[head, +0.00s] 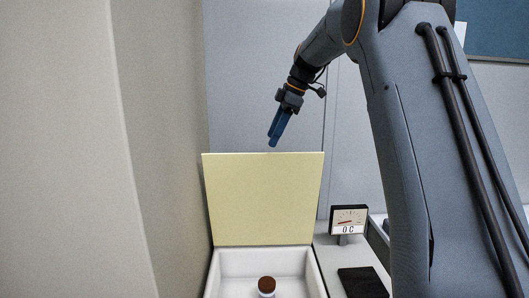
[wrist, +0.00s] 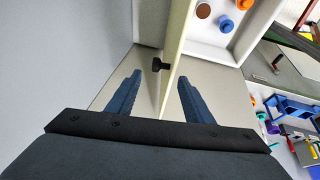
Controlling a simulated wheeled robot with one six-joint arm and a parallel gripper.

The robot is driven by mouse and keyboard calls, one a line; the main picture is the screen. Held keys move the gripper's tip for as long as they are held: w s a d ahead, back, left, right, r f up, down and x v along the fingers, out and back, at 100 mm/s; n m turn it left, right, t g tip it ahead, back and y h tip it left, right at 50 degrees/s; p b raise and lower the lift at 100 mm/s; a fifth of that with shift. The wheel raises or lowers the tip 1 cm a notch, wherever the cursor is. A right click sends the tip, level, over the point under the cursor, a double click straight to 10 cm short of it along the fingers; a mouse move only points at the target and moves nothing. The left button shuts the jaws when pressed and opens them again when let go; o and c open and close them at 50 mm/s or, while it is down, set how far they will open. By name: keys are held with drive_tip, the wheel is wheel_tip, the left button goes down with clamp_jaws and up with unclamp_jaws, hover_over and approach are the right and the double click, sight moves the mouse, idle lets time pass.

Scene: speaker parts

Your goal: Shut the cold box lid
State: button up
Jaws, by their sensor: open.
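The cold box (head: 228,262) is a white open box at the bottom of the head view. Its pale yellow lid (head: 264,199) stands raised, nearly upright, at the back of the box. My gripper (head: 273,140) is just above the lid's top edge, pointing down, open and empty. In the wrist view the lid (wrist: 179,40) is seen almost edge-on, lined up between the two fingers of my gripper (wrist: 160,88). A small black knob (wrist: 157,65) is on the lid's left face there. I cannot tell whether a finger touches the lid.
A brown-topped jar (head: 267,285) sits in the box; the wrist view shows more round items inside. A dial reading 0 C (head: 348,220) and a black pad (head: 362,283) are to the right. A wall stands close on the left. A blue rack (wrist: 291,108) is at the wrist view's right.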

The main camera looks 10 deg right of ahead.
drive_tip(key=b+x, duration=0.4)
drive_tip(key=x, duration=0.3)
drive_tip(key=shift+a+f, duration=0.15)
drive_tip(key=shift+f, duration=0.1)
clamp_jaws()
